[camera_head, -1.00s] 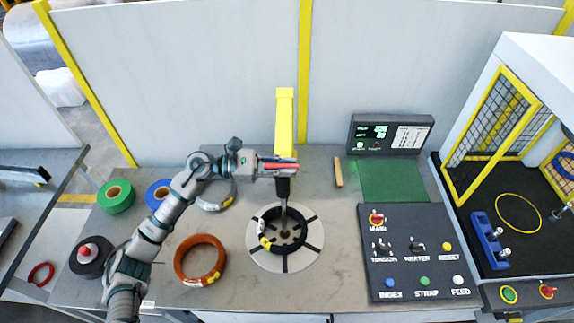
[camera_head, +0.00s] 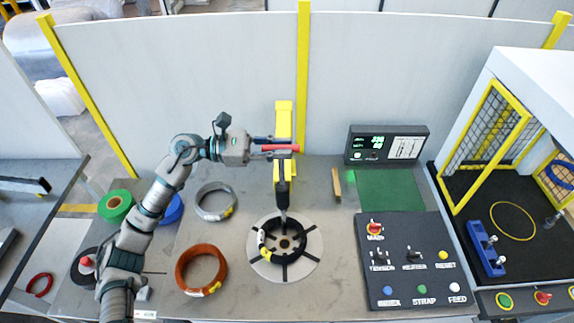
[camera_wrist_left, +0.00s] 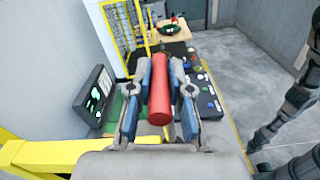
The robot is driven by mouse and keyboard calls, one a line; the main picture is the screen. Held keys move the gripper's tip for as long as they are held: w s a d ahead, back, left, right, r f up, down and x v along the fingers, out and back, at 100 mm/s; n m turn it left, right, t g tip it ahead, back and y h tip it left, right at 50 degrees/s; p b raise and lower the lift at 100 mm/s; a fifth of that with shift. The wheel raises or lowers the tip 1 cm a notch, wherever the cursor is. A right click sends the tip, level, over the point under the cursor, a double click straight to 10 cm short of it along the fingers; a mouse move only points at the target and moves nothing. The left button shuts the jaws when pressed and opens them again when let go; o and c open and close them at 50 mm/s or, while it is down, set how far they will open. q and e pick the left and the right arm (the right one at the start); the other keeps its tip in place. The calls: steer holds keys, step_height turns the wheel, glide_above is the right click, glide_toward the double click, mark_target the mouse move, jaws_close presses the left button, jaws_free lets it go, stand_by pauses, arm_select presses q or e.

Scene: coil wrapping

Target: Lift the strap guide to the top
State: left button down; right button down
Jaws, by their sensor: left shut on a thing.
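My left gripper (camera_head: 268,149) is shut on the red handle (camera_head: 280,148) of the strap guide. The handle also shows as a red cylinder (camera_wrist_left: 160,92) between both fingers in the left wrist view. The guide's dark lower part (camera_head: 283,192) hangs along the yellow post (camera_head: 284,120), with its tip above a black coil (camera_head: 305,241) on the round slotted plate (camera_head: 256,263). A dark limb (camera_wrist_left: 292,108), seemingly my right arm, shows at the right of the wrist view; its fingers are not clear.
An orange coil (camera_head: 180,270) and a grey coil (camera_head: 201,208) lie left of the plate. The control panel (camera_head: 435,228) and a display (camera_head: 357,147) stand to the right. A yellow-framed cage (camera_head: 458,195) is at far right. White walls stand behind.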

arm_select(q)
step_height(320, 180, up, 12)
steer(key=p, duration=0.3)
steer(key=shift+a, duration=0.2)
steer(key=shift+w, duration=0.1)
